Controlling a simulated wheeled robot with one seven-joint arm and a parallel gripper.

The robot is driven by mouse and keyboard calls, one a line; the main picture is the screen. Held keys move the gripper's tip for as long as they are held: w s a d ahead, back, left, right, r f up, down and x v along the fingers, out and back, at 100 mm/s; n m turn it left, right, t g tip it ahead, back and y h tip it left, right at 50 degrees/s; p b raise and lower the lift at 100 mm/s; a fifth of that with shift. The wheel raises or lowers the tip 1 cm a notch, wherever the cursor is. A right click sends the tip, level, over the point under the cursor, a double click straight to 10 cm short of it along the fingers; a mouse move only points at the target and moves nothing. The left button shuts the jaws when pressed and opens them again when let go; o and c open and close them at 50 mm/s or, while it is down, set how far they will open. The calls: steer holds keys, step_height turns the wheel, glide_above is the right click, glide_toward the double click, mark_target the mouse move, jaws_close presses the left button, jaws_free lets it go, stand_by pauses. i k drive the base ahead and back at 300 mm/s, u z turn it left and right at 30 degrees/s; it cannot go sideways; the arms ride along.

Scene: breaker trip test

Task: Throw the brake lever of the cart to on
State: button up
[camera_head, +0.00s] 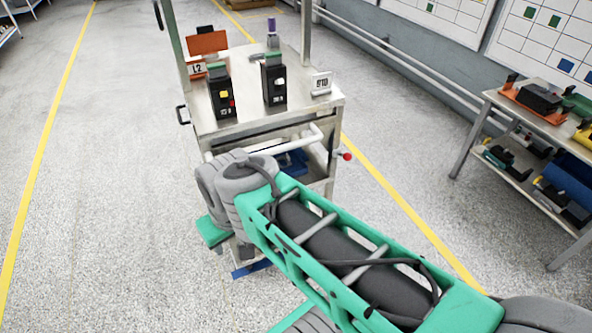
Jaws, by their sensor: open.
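The cart (262,126) is a pale metal cart with uprights at its back and a push bar (318,135) at its front. A short lever with a red knob (346,156) sticks out from its right side, below the top; it looks like the brake lever. Its on and off marks cannot be read. My green and grey arm reaches from the lower right to in front of the cart and covers much of its lower front. My gripper cannot be made out in this view. No part of my arm covers the red knob.
Two black breaker units (221,92) (274,80) stand on the cart top, with an L2 sign and a white tag (321,83). A workbench (532,112) with tools is at right. Yellow lines mark the floor. Floor left of the cart is clear.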

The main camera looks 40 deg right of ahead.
mark_target(347, 157)
steer(key=z, duration=1.55)
steer(key=k, duration=0.6)
steer(key=z, duration=0.2)
steer(key=i, duration=0.8)
steer(key=u, duration=0.75)
steer(key=i, duration=0.5)
steer(key=u, duration=0.45)
